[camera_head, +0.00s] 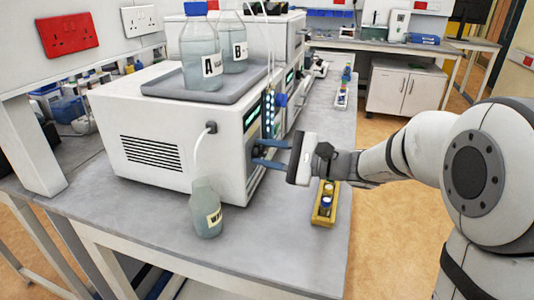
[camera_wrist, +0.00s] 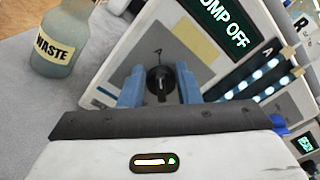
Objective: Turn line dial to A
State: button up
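The line dial (camera_wrist: 161,80) is a round black knob with a pale mark on a dark grey plate, on the front of the white pump unit (camera_head: 160,115). The mark looks roughly upright in the wrist view; its setting is too small to read. My gripper (camera_wrist: 160,88) is open, its blue fingers on either side of the dial, with small gaps showing. In the head view my gripper (camera_head: 257,153) reaches the unit's front from the right, and the dial is hard to make out there. The display (camera_wrist: 222,28) reads "UMP OFF", its start cut off. A letter A stands above the light strip.
A waste bottle (camera_head: 206,210) stands in front of the unit, joined by a tube. Bottles A (camera_head: 202,58) and B (camera_head: 233,50) stand on the grey tray (camera_head: 160,88) on top. A yellow vial rack (camera_head: 318,215) sits on the bench below my gripper.

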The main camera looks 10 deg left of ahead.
jog(key=o, duration=0.4)
jog(key=shift+d, duration=0.1)
jog(key=d, duration=0.5)
jog(key=s+d, duration=0.1)
jog(key=d, duration=0.1)
jog(key=shift+d, duration=0.25)
